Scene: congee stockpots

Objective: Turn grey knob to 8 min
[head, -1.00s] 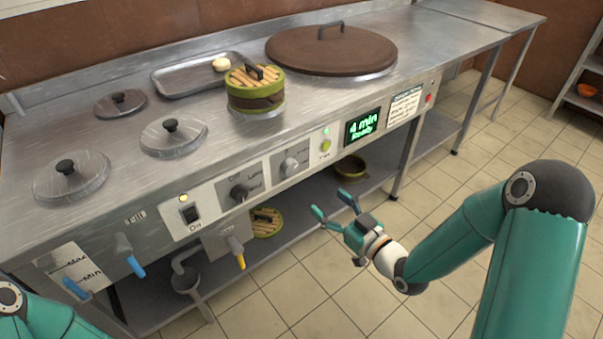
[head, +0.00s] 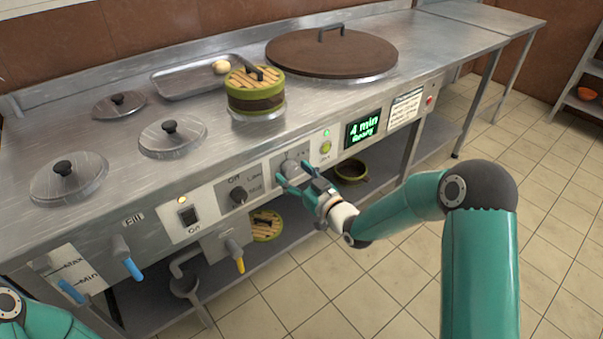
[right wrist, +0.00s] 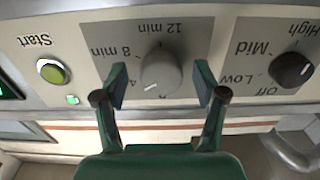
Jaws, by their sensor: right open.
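The grey knob (head: 291,166) is on the steel front panel, partly hidden by my right gripper in the head view. In the right wrist view, where the panel appears upside down, the knob (right wrist: 161,70) has a white mark at its lower left, towards the 4 label. The 8 min and 12 min labels are printed around it. My right gripper (head: 295,175) is open, with one finger on each side of the knob; I cannot tell whether they touch it. The green display (head: 363,129) reads 4 min, Ready. My left gripper is out of view.
A dark knob (head: 239,195) with Off, Low, Mid and High labels is beside it. A green start button (right wrist: 52,71) lies on the other side. The floor in front is clear.

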